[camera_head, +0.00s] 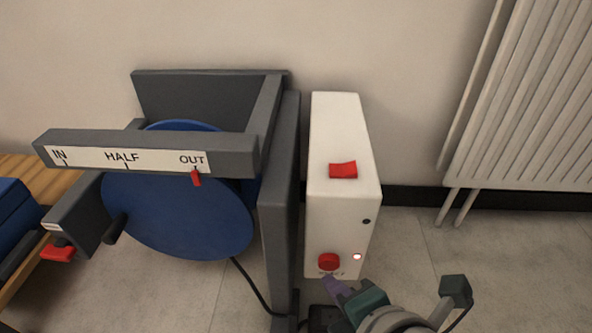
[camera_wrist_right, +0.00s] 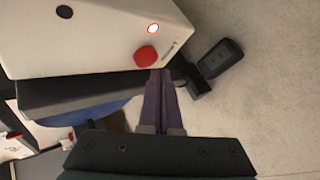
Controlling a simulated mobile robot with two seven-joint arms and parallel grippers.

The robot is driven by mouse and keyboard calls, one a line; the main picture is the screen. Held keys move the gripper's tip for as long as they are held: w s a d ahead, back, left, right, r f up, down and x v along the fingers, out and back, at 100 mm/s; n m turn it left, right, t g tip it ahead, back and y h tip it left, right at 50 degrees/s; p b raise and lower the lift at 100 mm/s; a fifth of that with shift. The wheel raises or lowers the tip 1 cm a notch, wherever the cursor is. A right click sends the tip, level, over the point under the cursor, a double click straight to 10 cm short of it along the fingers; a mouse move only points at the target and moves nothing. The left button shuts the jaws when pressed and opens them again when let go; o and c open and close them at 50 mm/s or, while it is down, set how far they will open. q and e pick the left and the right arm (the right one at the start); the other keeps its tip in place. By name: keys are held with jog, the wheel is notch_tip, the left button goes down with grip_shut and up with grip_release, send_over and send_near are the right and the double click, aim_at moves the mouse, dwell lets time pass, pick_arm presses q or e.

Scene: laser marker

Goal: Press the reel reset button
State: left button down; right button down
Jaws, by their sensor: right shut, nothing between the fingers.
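A white box (camera_head: 330,130) stands right of the dark grey reel frame. On its front face near the bottom is a round red button (camera_head: 328,261), with a lit red-white lamp (camera_head: 357,256) to its right. The button (camera_wrist_right: 145,54) and lamp (camera_wrist_right: 153,28) also show in the right wrist view. My right gripper (camera_head: 335,285) is shut and empty, its purple fingertips just below the button. In the right wrist view the fingertips (camera_wrist_right: 160,75) lie close to the button's edge; whether they touch it I cannot tell. My left gripper is not in view.
A red rocker switch (camera_head: 343,170) sits on the box's top. The blue reel (camera_head: 180,215) stands behind a bar with an IN, HALF, OUT scale (camera_head: 125,157); its red pointer (camera_head: 196,179) is at OUT. A white radiator (camera_head: 525,100) is at right. A black cable runs below.

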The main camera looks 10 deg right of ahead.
jog(key=shift+w+d, duration=0.1)
jog(key=shift+w, duration=0.3)
jog(key=shift+w+d, duration=0.15)
jog(key=shift+w, duration=0.25)
dwell(0.6)
jog(key=shift+s, duration=0.15)
jog(key=shift+s+a+p, duration=0.2)
jog(key=shift+s+p, duration=0.1)
jog(key=shift+s, duration=0.35)
jog(key=shift+s+a, duration=0.25)
jog(key=shift+s, duration=0.55)
jog(key=shift+s+a, duration=0.2)
jog(key=shift+s, duration=0.6)
jog(key=shift+s+a, duration=0.25)
jog(key=shift+s, duration=0.55)
